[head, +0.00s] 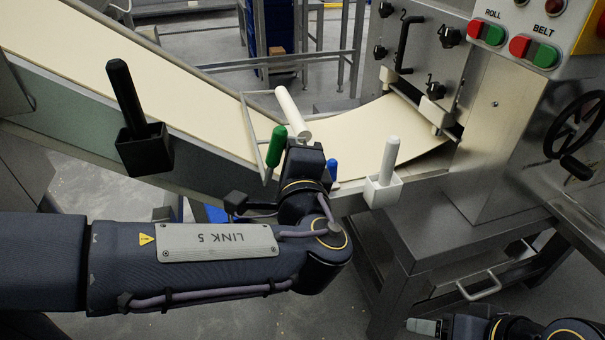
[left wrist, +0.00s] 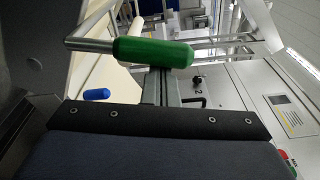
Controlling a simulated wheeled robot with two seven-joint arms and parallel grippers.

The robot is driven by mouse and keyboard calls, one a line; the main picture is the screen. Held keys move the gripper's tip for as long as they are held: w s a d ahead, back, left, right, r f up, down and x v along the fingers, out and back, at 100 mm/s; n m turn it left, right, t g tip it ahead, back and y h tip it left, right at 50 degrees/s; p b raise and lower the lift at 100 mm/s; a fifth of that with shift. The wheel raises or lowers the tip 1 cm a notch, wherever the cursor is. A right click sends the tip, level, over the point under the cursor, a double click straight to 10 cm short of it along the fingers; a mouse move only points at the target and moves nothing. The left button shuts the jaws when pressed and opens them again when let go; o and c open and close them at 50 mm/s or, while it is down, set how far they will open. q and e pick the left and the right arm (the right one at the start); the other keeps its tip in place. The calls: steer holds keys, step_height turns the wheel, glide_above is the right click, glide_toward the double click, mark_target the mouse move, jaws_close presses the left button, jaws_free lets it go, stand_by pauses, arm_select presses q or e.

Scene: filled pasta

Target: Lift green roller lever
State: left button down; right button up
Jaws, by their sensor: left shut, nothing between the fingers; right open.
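The green roller lever (head: 275,146) stands steeply beside the conveyor belt, on a thin metal frame with a white roller (head: 292,114). In the left wrist view the green handle (left wrist: 152,52) lies across the picture on its metal rod. My left gripper (left wrist: 160,86) shows its narrow fingers shut and empty, just below the green handle in that view. I cannot tell whether they touch it. In the head view my left wrist covers these fingers, right beside the lever. My right gripper (head: 427,327) is open, low at the right, far from the lever; only part of it shows.
A blue handle (head: 332,170) is just right of my left wrist. A black handle (head: 126,95) and a white handle (head: 388,160) stand along the conveyor's near edge. A pasta sheet (head: 375,135) runs into the steel machine (head: 500,150), which carries red and green buttons.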

arm_select(q)
steer(key=shift+s+a+r+n+b, duration=0.2)
steer(key=shift+a+n+b, duration=0.3)
steer(key=shift+b, duration=0.3)
steer(key=shift+s+a+r+n+b, duration=0.15)
steer(key=shift+a+n+b, duration=0.25)
steer(key=shift+n+b, duration=0.3)
arm_select(e)
steer(key=shift+f, duration=2.05)
arm_select(q)
steer(key=shift+w, duration=0.1)
arm_select(e)
steer(key=shift+f, duration=0.1)
